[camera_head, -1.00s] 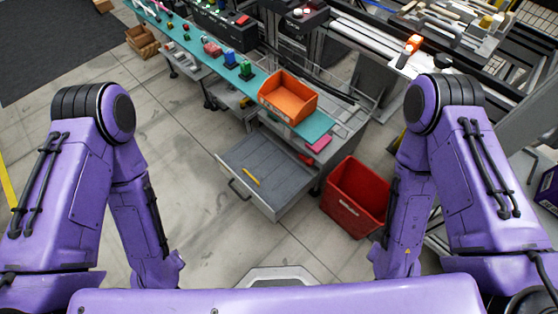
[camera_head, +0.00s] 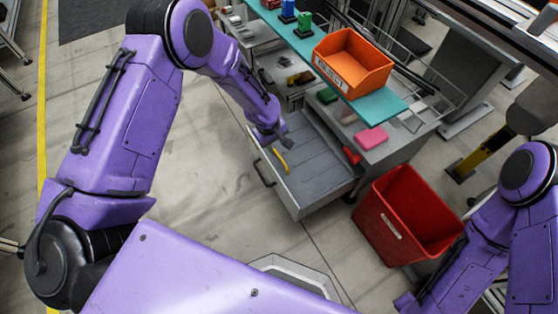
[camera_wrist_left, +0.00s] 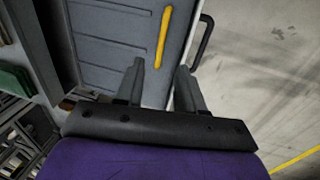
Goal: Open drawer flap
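The grey drawer (camera_head: 318,172) is pulled out of the workbench cabinet, with a dark bar handle (camera_head: 264,173) on its front. A yellow tool (camera_head: 282,162) lies inside it near the front. My left gripper (camera_head: 285,141) is over the drawer's left side, close to the yellow tool. In the left wrist view the gripper's two fingers (camera_wrist_left: 160,68) are apart with nothing held between them. The drawer floor (camera_wrist_left: 110,40), the yellow tool (camera_wrist_left: 163,36) and the handle (camera_wrist_left: 203,42) lie beyond the fingertips. My right gripper does not show; only part of that arm is visible.
An orange bin (camera_head: 350,65) stands on the teal bench top (camera_head: 385,107) above the drawer. A red crate (camera_head: 405,215) stands on the floor right of the drawer. Floor in front of the drawer is clear.

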